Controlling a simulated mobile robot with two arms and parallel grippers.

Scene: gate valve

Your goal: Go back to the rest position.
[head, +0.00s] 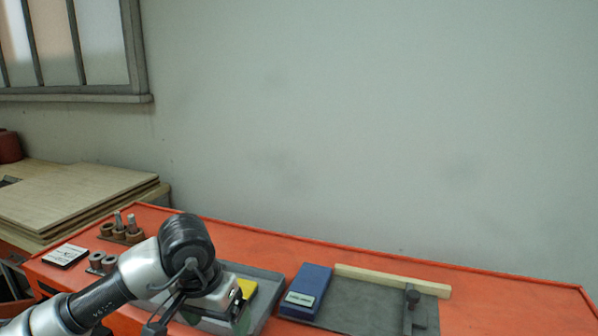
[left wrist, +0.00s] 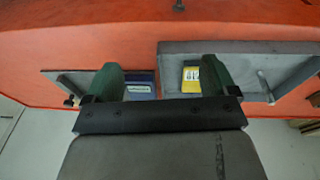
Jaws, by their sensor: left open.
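My left arm comes in from the lower left in the head view, with its gripper (head: 236,314) low over the grey tray (head: 262,279), partly hidden by my own wrist. In the left wrist view the two green fingers of the left gripper (left wrist: 160,80) are spread apart with nothing between them. Orange bench top shows beyond the gap. My right gripper is in neither view. No gate valve can be made out.
The orange bench (head: 480,290) holds a blue box (head: 309,283), a grey mat (head: 360,305) with a wooden strip (head: 385,279), and a yellow item (head: 247,288) in the tray. Several metal rings and pegs (head: 118,228) and a white card (head: 65,255) sit left. The bench's right end is clear.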

